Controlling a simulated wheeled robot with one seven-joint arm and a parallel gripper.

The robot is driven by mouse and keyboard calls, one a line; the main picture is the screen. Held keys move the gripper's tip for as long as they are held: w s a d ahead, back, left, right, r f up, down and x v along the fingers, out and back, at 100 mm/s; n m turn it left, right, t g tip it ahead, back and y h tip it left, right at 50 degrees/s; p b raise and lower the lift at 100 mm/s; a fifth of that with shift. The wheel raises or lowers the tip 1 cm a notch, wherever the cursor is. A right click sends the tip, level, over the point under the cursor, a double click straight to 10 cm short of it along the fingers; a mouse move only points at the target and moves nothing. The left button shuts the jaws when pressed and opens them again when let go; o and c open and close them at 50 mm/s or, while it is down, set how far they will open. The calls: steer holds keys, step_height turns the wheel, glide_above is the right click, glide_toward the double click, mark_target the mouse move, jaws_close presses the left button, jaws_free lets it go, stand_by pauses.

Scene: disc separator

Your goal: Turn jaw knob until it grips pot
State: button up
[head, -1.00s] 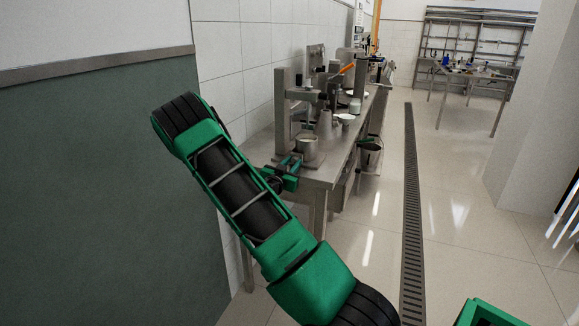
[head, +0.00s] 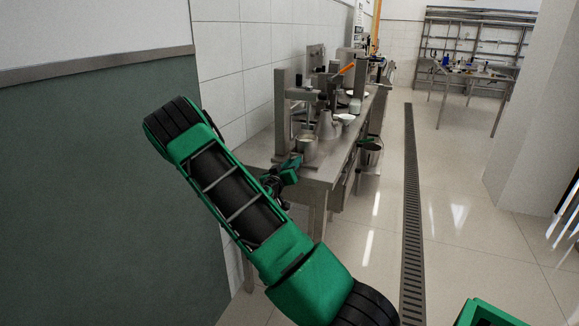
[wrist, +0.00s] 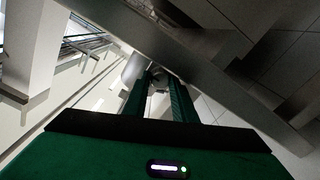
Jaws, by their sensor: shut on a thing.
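A steel pot (head: 306,148) stands upright on the low plate of a metal stand (head: 283,112) at the near end of the steel bench. My gripper (head: 294,162) is at the bench's near edge, right in front of the pot. In the wrist view my gripper's two green fingers (wrist: 157,92) are closed around a small grey piece, which looks like the jaw knob (wrist: 157,80). The knob is hidden behind my gripper in the head view. I cannot see whether the jaw touches the pot.
The steel bench (head: 325,175) runs back along the tiled wall. A conical steel vessel (head: 329,125) and a small white bowl (head: 345,118) stand behind the pot.

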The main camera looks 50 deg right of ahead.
steer(key=shift+w+a, duration=0.1)
steer(key=shift+w, duration=0.15)
steer(key=o, duration=1)
steer(key=shift+s, duration=0.1)
steer(key=shift+o, duration=0.2)
steer(key=v, duration=1)
steer(key=shift+s+a, duration=0.15)
steer(key=shift+a, duration=0.2)
